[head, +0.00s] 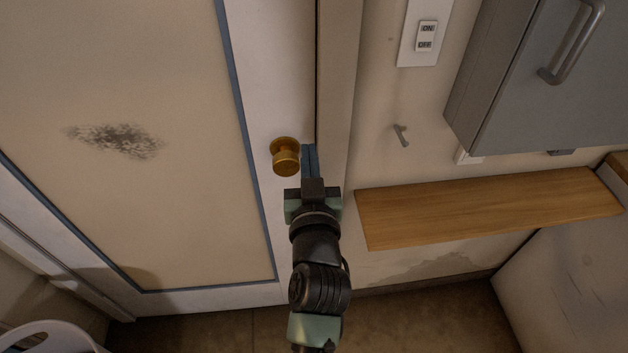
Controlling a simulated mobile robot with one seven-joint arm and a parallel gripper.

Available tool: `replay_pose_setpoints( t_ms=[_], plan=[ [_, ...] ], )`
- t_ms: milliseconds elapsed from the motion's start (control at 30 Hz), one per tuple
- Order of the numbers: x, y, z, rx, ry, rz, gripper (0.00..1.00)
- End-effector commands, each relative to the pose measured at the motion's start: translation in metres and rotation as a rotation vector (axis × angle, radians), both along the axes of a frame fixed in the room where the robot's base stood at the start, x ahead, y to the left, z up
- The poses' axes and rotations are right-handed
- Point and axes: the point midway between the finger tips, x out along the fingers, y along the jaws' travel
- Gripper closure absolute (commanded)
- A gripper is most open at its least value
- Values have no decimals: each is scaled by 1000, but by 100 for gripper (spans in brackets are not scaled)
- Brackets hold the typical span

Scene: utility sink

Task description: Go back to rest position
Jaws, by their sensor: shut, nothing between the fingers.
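My gripper (309,158) is in the middle of the head view, at the end of my black and green arm that reaches up from the bottom edge. Its two blue fingers are together with nothing between them. The fingertips are just to the right of a round brass door knob (285,156) in the picture. I cannot tell whether they touch the knob. The door (190,220) is cream with a blue inner border and a dark smudge, and it looks closed against its frame.
A wooden shelf (490,207) juts from the wall to the right of my arm. Above it are a grey cabinet (545,75), a light switch (426,36) and a small hook (401,135). A white basket (48,338) is at bottom left. Some brown floor (420,325) is clear.

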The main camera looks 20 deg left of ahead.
Motion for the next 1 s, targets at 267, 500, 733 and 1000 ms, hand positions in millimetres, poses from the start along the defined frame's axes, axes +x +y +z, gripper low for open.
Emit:
replay_pose_setpoints(
  t_ms=[267, 500, 733, 1000],
  plan=[
    [-31, -19, -2, -1, 3, -3, 100],
    [-36, -22, 0, -1, 0, -3, 100],
    [-20, -40, 90, 22, -129, -59, 100],
    [-34, -98, 289, 80, -435, -216, 100]
  ],
)
